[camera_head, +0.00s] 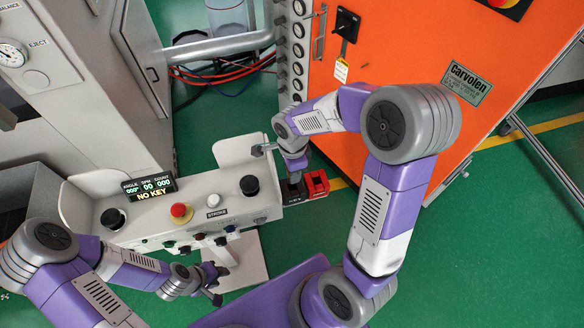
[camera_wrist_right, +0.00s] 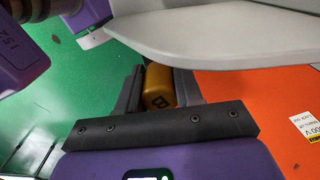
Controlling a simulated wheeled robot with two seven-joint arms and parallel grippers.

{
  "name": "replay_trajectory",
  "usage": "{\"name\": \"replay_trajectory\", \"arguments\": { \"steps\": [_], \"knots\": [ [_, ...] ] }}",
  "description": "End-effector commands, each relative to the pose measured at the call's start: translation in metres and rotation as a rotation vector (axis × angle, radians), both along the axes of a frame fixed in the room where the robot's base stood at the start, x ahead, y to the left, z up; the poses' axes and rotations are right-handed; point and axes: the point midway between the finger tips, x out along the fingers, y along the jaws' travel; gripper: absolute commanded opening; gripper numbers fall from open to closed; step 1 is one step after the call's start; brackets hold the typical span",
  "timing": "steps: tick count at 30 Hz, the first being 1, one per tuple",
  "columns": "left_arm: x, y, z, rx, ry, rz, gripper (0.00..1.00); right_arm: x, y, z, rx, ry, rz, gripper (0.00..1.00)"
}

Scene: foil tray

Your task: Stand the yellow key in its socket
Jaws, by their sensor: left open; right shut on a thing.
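The yellow key (camera_wrist_right: 158,88) shows in the right wrist view as a short yellow cylinder with a dark mark. My right gripper (camera_wrist_right: 157,92) is shut on it, with a finger on each side. I cannot tell which opening is the socket. My left gripper (camera_head: 214,284) is open and empty, low in front of the console.
The grey console (camera_head: 120,232) carries knobs, a red button (camera_head: 181,212) and a display (camera_head: 150,187) reading NO KEY. A red block (camera_head: 316,184) stands right of the black one. An orange cabinet (camera_head: 410,60) rises behind. Green floor is free at the right.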

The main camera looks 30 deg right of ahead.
Motion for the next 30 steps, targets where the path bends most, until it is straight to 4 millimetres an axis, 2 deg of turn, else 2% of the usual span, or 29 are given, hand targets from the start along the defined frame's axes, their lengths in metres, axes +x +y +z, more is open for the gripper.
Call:
{"name": "replay_trajectory", "arguments": {
  "steps": [30],
  "knots": [
    [0.000, 0.000, -0.048, 0.000, 0.000, 0.000, 0.40, 0.000, 0.000, -0.060, 0.000, 0.000, 0.002, 0.03]
  ]
}}
